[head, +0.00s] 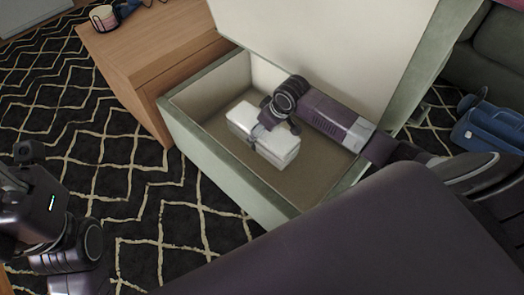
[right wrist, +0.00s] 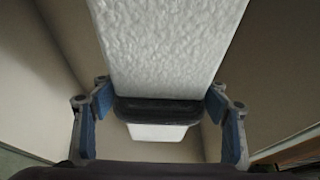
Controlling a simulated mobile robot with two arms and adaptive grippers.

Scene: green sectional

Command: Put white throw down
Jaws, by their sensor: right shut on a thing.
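The white throw (head: 279,147) is a folded, block-shaped bundle inside the open storage ottoman (head: 188,124) in the head view. My right gripper (head: 262,132) reaches down into the ottoman and is shut on the throw across its middle. In the right wrist view the textured white throw (right wrist: 168,45) fills the upper middle, between the blue-padded fingers of my right gripper (right wrist: 160,125). I cannot tell whether the throw touches the ottoman floor. My left gripper (head: 30,190) is at the left edge of the head view, away from the ottoman; its fingers are not clear.
The ottoman's raised lid (head: 330,45) stands behind my right arm. A wooden table (head: 150,50) with a cup (head: 103,18) adjoins the ottoman at the left. A blue bag (head: 490,128) lies at the right near a dark green sofa (head: 500,45). Patterned rug (head: 130,200) covers the floor.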

